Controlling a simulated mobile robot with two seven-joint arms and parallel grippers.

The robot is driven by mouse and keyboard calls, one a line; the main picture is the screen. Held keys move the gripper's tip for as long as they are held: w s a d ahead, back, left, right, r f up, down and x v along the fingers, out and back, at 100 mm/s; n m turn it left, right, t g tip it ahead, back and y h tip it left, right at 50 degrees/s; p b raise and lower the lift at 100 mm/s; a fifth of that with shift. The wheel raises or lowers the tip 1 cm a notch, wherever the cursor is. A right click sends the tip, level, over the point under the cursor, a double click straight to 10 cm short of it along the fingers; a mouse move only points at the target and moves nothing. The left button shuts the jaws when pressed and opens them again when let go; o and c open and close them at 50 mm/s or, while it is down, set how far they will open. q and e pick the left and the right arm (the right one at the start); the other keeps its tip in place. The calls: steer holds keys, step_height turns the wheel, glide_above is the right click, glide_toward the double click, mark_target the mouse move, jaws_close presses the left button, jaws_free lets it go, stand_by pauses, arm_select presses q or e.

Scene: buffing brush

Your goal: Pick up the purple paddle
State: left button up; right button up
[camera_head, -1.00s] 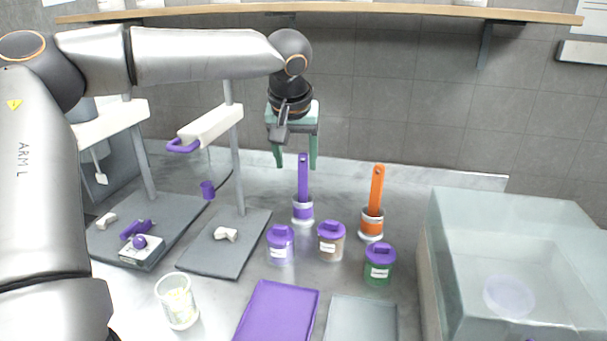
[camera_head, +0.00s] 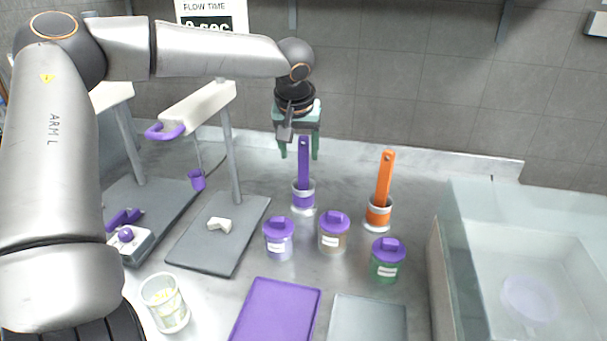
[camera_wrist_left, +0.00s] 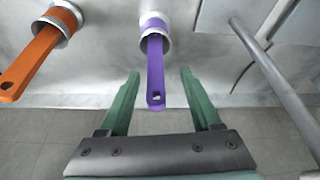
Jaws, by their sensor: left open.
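The purple paddle (camera_head: 303,162) stands upright in a round holder with a purple band, near the middle of the bench. In the left wrist view the paddle (camera_wrist_left: 155,72) points toward the camera, its holed handle end lying between the two fingers in the picture. My left gripper (camera_head: 299,155) is open, with green fingers pointing down around the top of the handle in the head view. In the left wrist view the open gripper (camera_wrist_left: 157,75) holds nothing, and a gap shows on each side of the handle. My right gripper is not in view.
An orange paddle (camera_head: 385,178) stands in its own holder to the right. Purple-lidded jars (camera_head: 278,240) stand in front. A stand with a white arm (camera_head: 200,108) is at the left. A clear-walled bin (camera_head: 480,215) is at the right.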

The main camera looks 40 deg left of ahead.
mark_target(303, 158)
arm_select(q)
steer(key=shift+w+x, duration=0.2)
steer(key=shift+x, duration=1.15)
steer(key=shift+w+x, duration=0.15)
steer(key=shift+x, duration=1.25)
steer(key=shift+d+r, duration=0.1)
jaws_close()
